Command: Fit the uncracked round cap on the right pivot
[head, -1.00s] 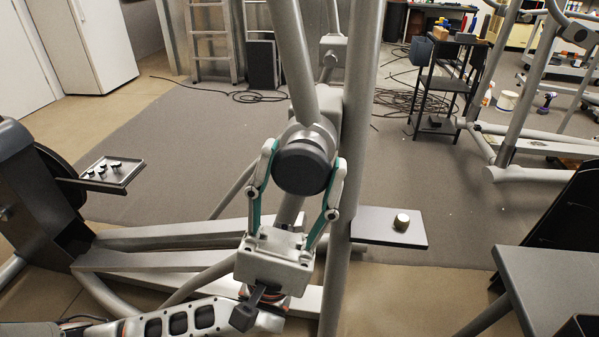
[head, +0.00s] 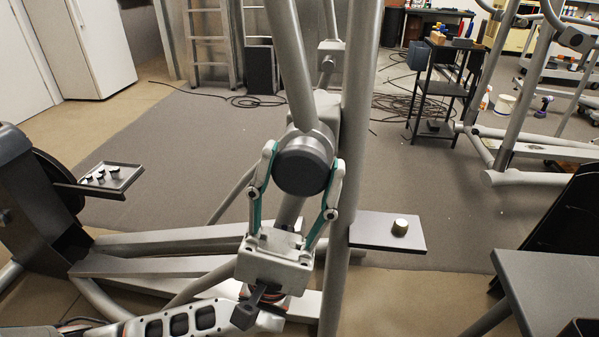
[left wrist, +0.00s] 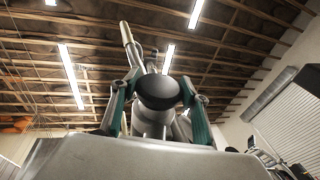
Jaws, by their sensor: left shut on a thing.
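A dark grey round cap (head: 302,165) sits against the end of the pivot joint (head: 321,128) on the machine's upright. No crack shows on the side that faces me. My left gripper (head: 301,176) is shut on the cap, with one finger on each side. The left wrist view also shows the cap (left wrist: 158,92) between the gripper's fingers (left wrist: 157,98), in front of the pale pivot tube. Whether the cap is fully seated is hidden behind its face. My right gripper is not in view.
A grey table edge (head: 555,285) is at lower right.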

